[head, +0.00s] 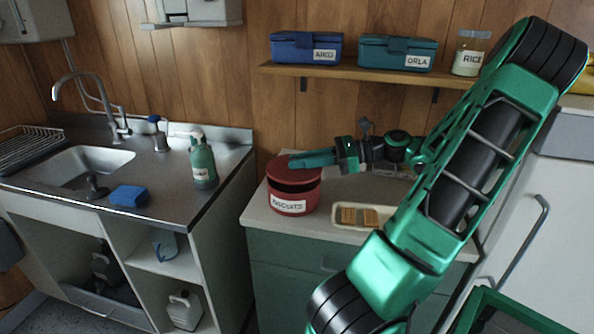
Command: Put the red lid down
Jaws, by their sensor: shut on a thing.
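A round red tin (292,203) with a white label, seemingly reading "BISCUITS", stands at the left end of the counter. The red lid (284,174) is just above the tin's mouth, with a dark gap between them. Whether the lid touches the rim at the back cannot be told. My gripper (298,160) reaches in from the right, its green fingers shut on the lid at its top. The fingers hide part of the lid's top and whatever they grasp there.
A pale tray (398,217) with brown biscuits lies right of the tin on the counter (262,221). A shelf (350,73) with two boxes and a rice jar (471,52) is above. A sink unit with a green spray bottle (203,165) stands to the left, across a gap.

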